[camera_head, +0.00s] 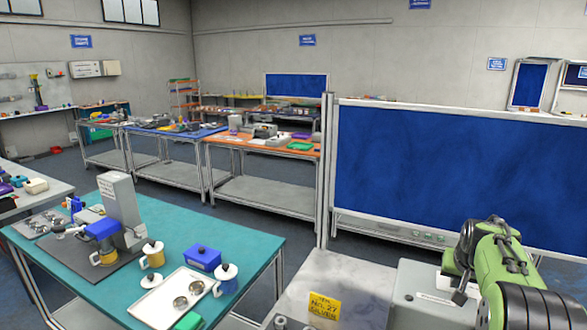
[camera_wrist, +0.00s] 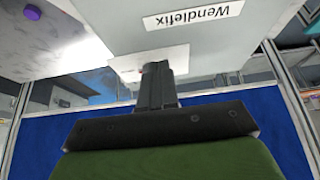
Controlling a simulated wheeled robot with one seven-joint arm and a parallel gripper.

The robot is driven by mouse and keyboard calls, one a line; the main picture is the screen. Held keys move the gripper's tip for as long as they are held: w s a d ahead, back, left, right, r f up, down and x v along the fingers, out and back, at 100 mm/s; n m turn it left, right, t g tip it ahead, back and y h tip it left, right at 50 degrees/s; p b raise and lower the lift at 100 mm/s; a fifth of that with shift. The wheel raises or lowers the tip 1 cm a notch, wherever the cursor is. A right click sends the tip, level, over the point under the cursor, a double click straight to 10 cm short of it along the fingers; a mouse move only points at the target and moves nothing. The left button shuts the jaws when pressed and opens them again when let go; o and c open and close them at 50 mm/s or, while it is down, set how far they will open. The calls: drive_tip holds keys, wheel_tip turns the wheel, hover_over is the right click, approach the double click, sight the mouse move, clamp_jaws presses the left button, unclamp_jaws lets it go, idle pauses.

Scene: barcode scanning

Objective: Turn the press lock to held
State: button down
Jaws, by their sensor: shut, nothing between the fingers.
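In the head view my gripper (camera_head: 459,291) is at the right, beside a grey box (camera_head: 408,311) on the near bench. In the wrist view the dark fingers (camera_wrist: 155,70) are shut and empty.
A yellow sign (camera_head: 323,306) stands on the near bench. A purple knob (camera_wrist: 32,12) shows at the wrist view's upper left. A blue panel (camera_head: 440,165) stands behind my arm. A teal table (camera_head: 245,240) at left holds a grey upright machine (camera_head: 122,203), mugs and a white tray (camera_head: 150,308).

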wheel_tip(320, 180, up, 6)
drive_tip(key=p, duration=0.5)
drive_tip(key=shift+d, duration=0.1)
drive_tip(key=f+b, duration=0.2)
drive_tip(key=d+f+b, duration=0.1)
drive_tip(key=f, duration=0.1)
drive_tip(key=f+b, duration=0.2)
drive_tip(key=shift+s+d+f+b, duration=0.2)
drive_tip(key=shift+s+d+b, duration=0.1)
drive_tip(key=shift+d, duration=0.1)
drive_tip(key=shift+r, duration=0.15)
